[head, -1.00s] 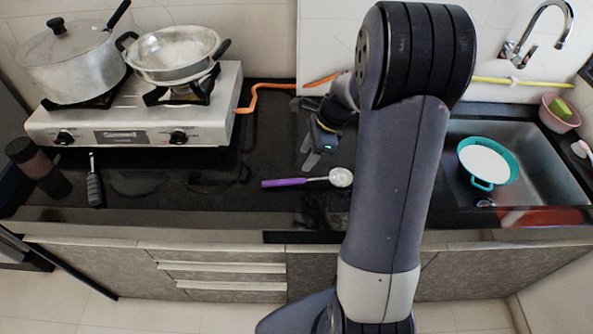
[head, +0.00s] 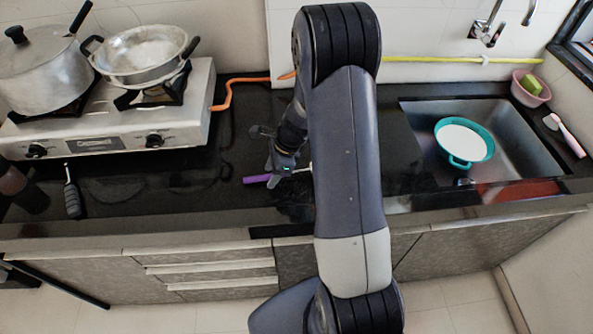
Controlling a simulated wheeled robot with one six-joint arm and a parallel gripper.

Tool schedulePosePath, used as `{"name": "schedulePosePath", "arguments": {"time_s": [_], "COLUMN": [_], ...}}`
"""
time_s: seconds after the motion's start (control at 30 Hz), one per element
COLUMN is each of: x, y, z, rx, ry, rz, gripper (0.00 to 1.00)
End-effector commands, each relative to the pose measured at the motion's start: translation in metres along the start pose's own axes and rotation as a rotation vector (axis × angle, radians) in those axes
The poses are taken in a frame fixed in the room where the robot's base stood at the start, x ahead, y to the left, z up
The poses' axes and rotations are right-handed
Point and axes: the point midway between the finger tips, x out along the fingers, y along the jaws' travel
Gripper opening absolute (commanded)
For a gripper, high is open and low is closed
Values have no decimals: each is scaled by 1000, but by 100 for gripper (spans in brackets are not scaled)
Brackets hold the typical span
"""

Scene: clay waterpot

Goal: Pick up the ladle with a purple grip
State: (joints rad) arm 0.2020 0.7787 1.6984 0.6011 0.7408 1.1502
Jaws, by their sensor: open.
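The ladle's purple grip (head: 257,179) lies on the black countertop in the head view, to the left of my arm. A short bit of its pale shaft shows to the right of my gripper. The rest of the ladle, with its bowl, is hidden behind my arm. My gripper (head: 276,170) is open, with its fingers over the right end of the purple grip. I cannot tell whether the fingers touch the ladle or are still above it.
A gas stove (head: 115,130) with a lidded pot (head: 40,75) and a pan (head: 145,55) stands at the left. A black-handled tool (head: 72,199) lies in front of it. A sink (head: 510,150) with a teal-rimmed bowl (head: 463,142) is at the right. The counter between is mostly clear.

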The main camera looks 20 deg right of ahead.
Motion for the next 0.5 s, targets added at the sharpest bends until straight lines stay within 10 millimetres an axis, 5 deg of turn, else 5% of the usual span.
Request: {"name": "schedulePosePath", "arguments": {"time_s": [0.23, 0.5], "x": [2, 2], "y": [0, 0], "z": [0, 0], "rx": [1, 1], "ry": [0, 0], "rz": [0, 0], "gripper": [47, 25]}}
